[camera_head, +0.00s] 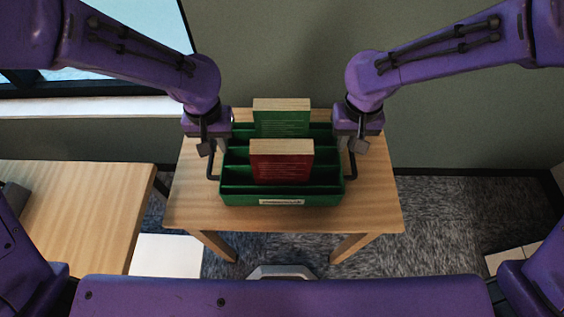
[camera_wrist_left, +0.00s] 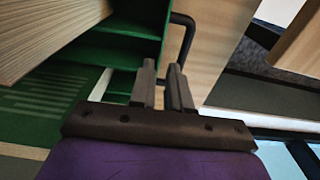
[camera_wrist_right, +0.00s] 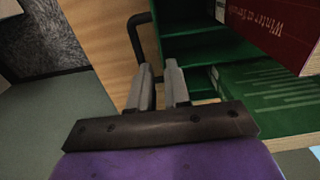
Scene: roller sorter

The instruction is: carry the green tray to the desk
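The green tray (camera_head: 233,200) rests on a small wooden table, with a pale label on its front. It holds a red book (camera_head: 281,168) and a green book (camera_head: 282,123) behind it, both upright. A black handle sticks out on each side of the tray. My left gripper (camera_head: 213,152) is at the left handle (camera_wrist_left: 186,40), its fingers apart on either side of the bar. My right gripper (camera_head: 349,151) is placed the same way at the right handle (camera_wrist_right: 135,38). Both look open; finger contact with the bars is hidden.
The small wooden table (camera_head: 378,212) has bare top around the tray. A wooden desk (camera_head: 75,205) stands at the left, with a gap between it and the table. A wall (camera_head: 470,120) is close behind, with a window (camera_head: 135,35) at upper left. Carpet (camera_head: 440,230) is free at right.

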